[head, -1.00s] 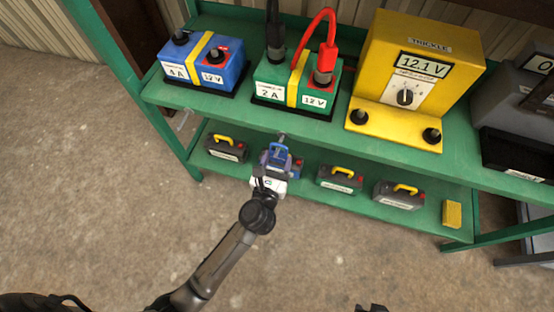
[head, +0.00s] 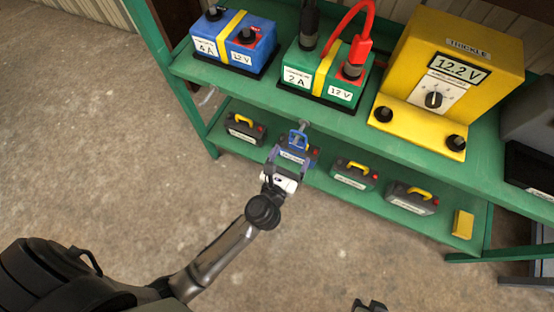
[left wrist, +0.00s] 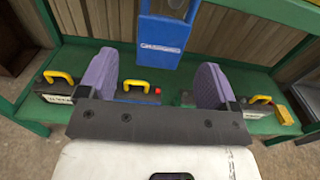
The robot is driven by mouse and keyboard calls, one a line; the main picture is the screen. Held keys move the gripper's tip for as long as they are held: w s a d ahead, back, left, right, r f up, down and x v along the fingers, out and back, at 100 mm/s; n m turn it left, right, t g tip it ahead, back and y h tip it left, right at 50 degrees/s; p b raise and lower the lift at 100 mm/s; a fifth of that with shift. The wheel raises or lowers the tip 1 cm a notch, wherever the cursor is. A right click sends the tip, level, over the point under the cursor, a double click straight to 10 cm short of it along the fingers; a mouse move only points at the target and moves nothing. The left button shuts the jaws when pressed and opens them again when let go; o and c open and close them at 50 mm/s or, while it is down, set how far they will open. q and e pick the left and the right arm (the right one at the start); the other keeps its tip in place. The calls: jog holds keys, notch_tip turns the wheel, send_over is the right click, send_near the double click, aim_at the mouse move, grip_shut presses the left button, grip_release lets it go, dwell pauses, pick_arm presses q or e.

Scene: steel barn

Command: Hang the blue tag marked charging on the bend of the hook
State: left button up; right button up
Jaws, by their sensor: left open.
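The blue tag (head: 298,140) hangs upright at the front edge of the upper shelf, by a grey metal hook (head: 304,126). In the left wrist view the tag (left wrist: 163,34) shows a white label too small to read; its top is cut off. How it sits on the hook's bend is unclear. My left gripper (head: 289,160) is open just in front of and below the tag. Its purple fingers stand wide apart in the left wrist view (left wrist: 158,88), with nothing between them and the tag beyond. A dark piece at the bottom edge seems to be my right gripper (head: 370,305).
The green rack's upper shelf (head: 400,140) holds a blue battery (head: 232,42), a green battery (head: 325,75) with red and black clamps, and a yellow charger (head: 455,60). Several grey cases with yellow handles (head: 353,174) and a yellow block (head: 463,224) stand on the lower shelf. Floor in front is clear.

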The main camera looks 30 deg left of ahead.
pick_arm(q)
jog(key=s, duration=1)
jog(key=shift+s+d, duration=0.15)
jog(key=shift+d, duration=0.3)
